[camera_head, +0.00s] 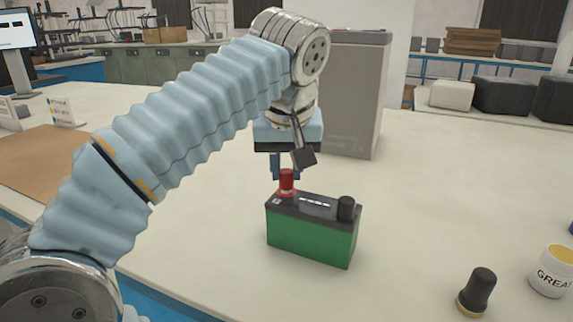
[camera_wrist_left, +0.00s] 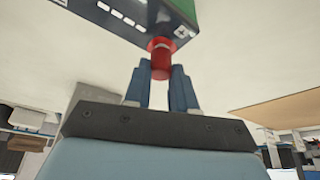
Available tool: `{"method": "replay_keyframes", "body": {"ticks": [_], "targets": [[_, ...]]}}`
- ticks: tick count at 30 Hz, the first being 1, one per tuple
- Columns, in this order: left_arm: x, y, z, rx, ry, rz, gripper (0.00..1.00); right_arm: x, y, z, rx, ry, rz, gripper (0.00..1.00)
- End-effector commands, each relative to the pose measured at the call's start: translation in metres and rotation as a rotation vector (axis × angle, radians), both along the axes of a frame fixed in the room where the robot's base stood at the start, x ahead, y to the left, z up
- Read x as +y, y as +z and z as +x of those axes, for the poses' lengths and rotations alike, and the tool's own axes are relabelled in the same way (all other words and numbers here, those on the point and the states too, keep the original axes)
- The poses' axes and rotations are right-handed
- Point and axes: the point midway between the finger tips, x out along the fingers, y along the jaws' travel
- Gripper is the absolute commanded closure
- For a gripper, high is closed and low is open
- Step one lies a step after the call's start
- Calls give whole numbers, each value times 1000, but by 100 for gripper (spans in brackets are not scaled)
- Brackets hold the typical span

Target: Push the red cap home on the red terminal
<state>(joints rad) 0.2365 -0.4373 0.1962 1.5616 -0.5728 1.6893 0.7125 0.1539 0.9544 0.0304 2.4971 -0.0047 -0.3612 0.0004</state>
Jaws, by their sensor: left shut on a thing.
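The battery (camera_head: 310,236) is green with a dark grey top and stands upright on the pale bench. The red cap (camera_head: 287,178) is upright over the battery's left end, where the red terminal is. In the left wrist view the cap (camera_wrist_left: 160,68) is a narrow red cylinder with a wider red part (camera_wrist_left: 164,46) at the battery top. My left gripper (camera_head: 286,172) comes from above, its blue fingers shut on the cap from both sides. The cap hides the terminal, and I cannot tell whether a gap is left beneath it. My right gripper is not in view.
A black cap (camera_head: 346,208) stands on the battery's right end. A black-handled piece with a brass base (camera_head: 478,290) and a white grease pot (camera_head: 551,272) stand at the front right. A tall grey box (camera_head: 352,95) stands behind my gripper.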

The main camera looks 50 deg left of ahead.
Motion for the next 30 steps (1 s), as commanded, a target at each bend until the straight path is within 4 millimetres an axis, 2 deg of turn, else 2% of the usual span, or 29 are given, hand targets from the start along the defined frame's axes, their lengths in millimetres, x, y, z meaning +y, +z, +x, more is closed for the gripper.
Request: {"method": "replay_keyframes", "body": {"ticks": [30], "targets": [[0,-9,0,1,0,-1,100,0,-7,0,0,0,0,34]]}}
